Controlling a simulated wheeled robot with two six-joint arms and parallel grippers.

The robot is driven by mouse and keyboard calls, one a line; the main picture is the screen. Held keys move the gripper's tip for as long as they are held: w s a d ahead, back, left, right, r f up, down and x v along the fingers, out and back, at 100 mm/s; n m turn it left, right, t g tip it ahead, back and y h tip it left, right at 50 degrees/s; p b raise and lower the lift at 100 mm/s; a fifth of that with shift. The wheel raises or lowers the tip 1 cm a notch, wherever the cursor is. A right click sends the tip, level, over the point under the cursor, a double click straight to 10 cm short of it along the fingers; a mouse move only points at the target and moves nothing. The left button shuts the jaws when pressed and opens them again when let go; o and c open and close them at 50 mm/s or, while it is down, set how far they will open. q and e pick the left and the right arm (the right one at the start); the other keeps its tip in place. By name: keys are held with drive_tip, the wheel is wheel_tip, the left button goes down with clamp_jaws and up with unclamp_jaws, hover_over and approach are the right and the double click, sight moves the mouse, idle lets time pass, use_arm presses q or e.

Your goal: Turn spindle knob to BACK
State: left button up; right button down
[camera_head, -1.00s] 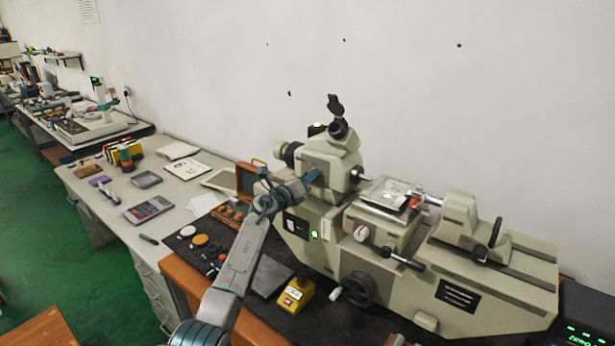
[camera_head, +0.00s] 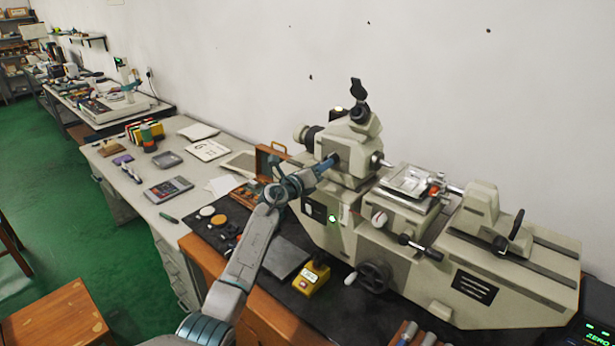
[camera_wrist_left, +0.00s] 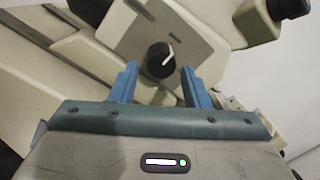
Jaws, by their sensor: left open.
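The spindle knob (camera_wrist_left: 160,60) is a round black knob with a white pointer line, on the beige face of the measuring machine (camera_head: 350,150). In the left wrist view the pointer slants up and to the right. My left gripper (camera_wrist_left: 158,72) is open, with its blue fingers on either side of the knob's lower part in the picture; I cannot tell whether they touch it. In the head view my left gripper (camera_head: 328,165) is at the front of the machine's left head, and the knob is hidden there. My right gripper is not in view.
A black handwheel (camera_head: 374,276) and a yellow box (camera_head: 312,278) are below the machine's front. A wooden case (camera_head: 268,158) stands left of the gripper. A calculator (camera_head: 168,189) lies on the grey desk. A wooden stool (camera_head: 60,320) is at lower left.

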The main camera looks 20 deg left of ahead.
use_arm(q)
drive_tip(key=v, duration=0.7)
drive_tip(key=shift+s+b, duration=0.2)
drive_tip(key=shift+b, duration=0.25)
drive_tip(key=shift+f, duration=0.1)
